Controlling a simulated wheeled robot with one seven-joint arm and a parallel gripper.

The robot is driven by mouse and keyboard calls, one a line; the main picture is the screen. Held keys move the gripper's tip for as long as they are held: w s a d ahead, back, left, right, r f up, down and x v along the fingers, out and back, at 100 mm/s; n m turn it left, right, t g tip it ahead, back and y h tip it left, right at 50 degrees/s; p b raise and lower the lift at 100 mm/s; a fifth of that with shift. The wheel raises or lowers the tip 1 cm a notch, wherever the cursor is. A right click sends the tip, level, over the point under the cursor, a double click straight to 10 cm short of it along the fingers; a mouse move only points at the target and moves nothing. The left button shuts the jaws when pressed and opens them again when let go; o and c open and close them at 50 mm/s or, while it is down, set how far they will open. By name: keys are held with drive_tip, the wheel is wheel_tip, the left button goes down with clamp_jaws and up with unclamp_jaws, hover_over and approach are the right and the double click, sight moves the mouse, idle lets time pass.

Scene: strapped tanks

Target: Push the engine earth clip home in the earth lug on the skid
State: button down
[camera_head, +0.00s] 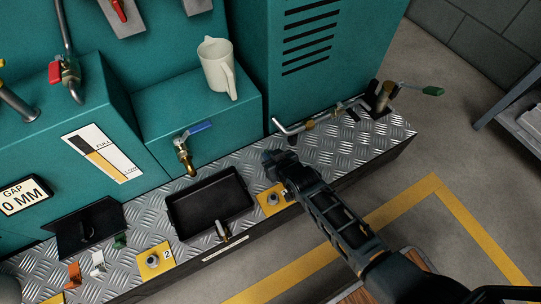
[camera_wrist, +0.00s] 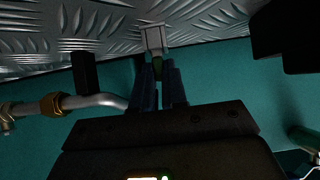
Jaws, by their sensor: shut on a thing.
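My gripper (camera_head: 272,160) reaches in from the lower right in the head view, with its tip low over the tread-plate skid (camera_head: 236,163). A pale grey bracket-like piece (camera_wrist: 153,38) lies just past the fingertips, against the tread plate. I cannot tell whether it is the lug or part of the clip, nor whether they touch. In the head view my gripper hides this spot.
A bent pipe (camera_head: 298,122) with a brass nut runs close by, beside the fingers in the wrist view (camera_wrist: 92,102). A black tray (camera_head: 210,204), two yellow plates with studs (camera_head: 155,260) (camera_head: 268,207) and small coloured clips (camera_head: 97,262) lie along the skid. A mug (camera_head: 217,68) stands behind.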

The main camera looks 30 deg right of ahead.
drive_tip(key=c, duration=1.1)
unclamp_jaws()
drive_tip(key=shift+f, duration=0.1)
drive_tip(key=p+v, duration=0.3)
drive_tip(key=v, duration=0.3)
drive_tip(key=shift+s, duration=0.1)
drive_tip(key=shift+p+v, duration=0.35)
drive_tip(key=shift+v, duration=0.45)
